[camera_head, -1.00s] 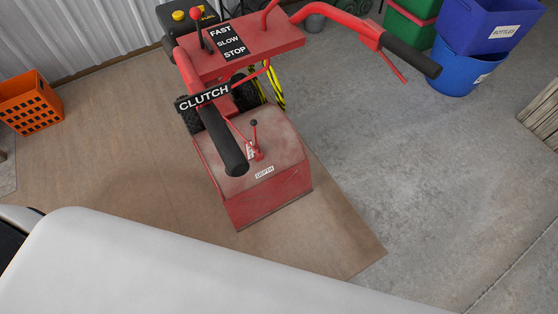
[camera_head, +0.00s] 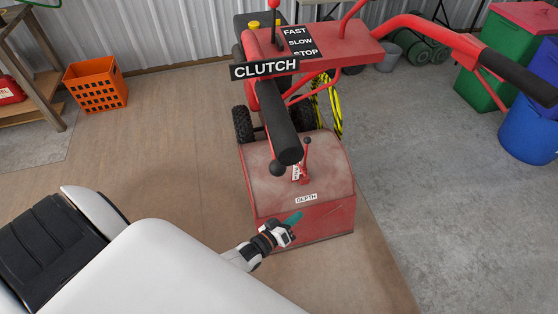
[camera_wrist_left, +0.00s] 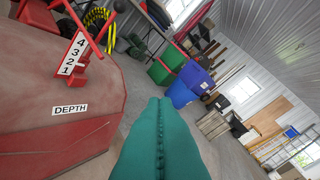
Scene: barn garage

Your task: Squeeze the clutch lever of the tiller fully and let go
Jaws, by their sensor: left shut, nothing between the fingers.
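The red tiller (camera_head: 300,180) stands on a brown mat, with a CLUTCH sign (camera_head: 264,69) above its left black handle grip (camera_head: 278,122). A dark ball knob (camera_head: 278,168), apparently the clutch lever's end, shows just under that grip's near end; the rest of the lever is mostly hidden. My left gripper (camera_head: 294,218), with teal fingers, is in front of the tiller's red hood, below the grip and apart from it. In the left wrist view its fingers (camera_wrist_left: 161,135) are together and empty, beside the hood's DEPTH label (camera_wrist_left: 70,109). My right gripper is not in view.
A depth lever (camera_head: 305,158) rises from the hood. The right handle grip (camera_head: 518,78) reaches out to the right, near blue and green bins (camera_head: 530,130). An orange crate (camera_head: 96,84) stands at the left. The floor right of the tiller is clear.

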